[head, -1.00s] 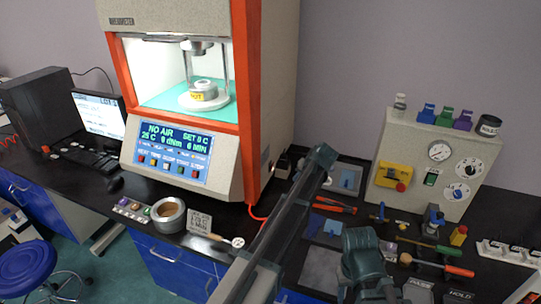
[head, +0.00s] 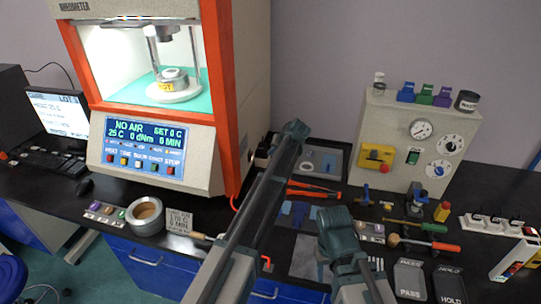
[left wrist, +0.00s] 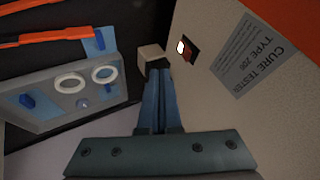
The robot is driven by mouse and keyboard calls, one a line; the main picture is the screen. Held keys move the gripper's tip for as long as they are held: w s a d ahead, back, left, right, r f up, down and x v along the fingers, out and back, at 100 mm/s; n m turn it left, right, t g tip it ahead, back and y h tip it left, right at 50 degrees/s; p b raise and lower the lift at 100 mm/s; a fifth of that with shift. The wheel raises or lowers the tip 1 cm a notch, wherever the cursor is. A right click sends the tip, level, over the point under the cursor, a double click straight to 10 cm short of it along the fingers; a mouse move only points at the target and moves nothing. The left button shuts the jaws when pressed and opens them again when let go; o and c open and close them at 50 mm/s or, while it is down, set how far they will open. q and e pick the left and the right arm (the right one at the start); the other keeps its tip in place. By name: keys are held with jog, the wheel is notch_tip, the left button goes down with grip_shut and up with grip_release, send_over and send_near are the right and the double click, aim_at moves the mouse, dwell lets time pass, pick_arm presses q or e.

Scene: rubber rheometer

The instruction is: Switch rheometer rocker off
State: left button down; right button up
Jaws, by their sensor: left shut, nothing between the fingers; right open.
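The rheometer (head: 230,130) stands at the back left, orange-framed, with its blue display lit. In the left wrist view its side panel (left wrist: 215,25) shows a small rocker switch (left wrist: 187,48) in a dark frame, with a bright white part and a red part. My left gripper (left wrist: 157,75) is shut and empty. Its tips lie left of and below the rocker in that view, close to a pale block (left wrist: 151,55); contact cannot be told.
A beige control panel (head: 390,130) with gauges stands at the back right. Hand tools (head: 425,243) and dark PASS and HOLD trays (head: 410,278) lie on the black bench.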

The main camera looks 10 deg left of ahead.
aim_at(251, 157)
pick_arm(q)
jog(key=w+a+f+b, duration=0.3)
jog(key=a+f, duration=0.2)
jog(key=a, duration=0.2)
jog(key=shift+a+b, duration=0.15)
jog(key=shift+b, duration=0.25)
pick_arm(e)
jog(key=shift+f, duration=2.45)
pick_arm(q)
jog(key=shift+a+r+h+p, duration=0.15)
jog(key=shift+a+h+p, duration=0.15)
jog(key=shift+a+p, duration=0.15)
pick_arm(e)
jog(key=shift+r, duration=0.6)
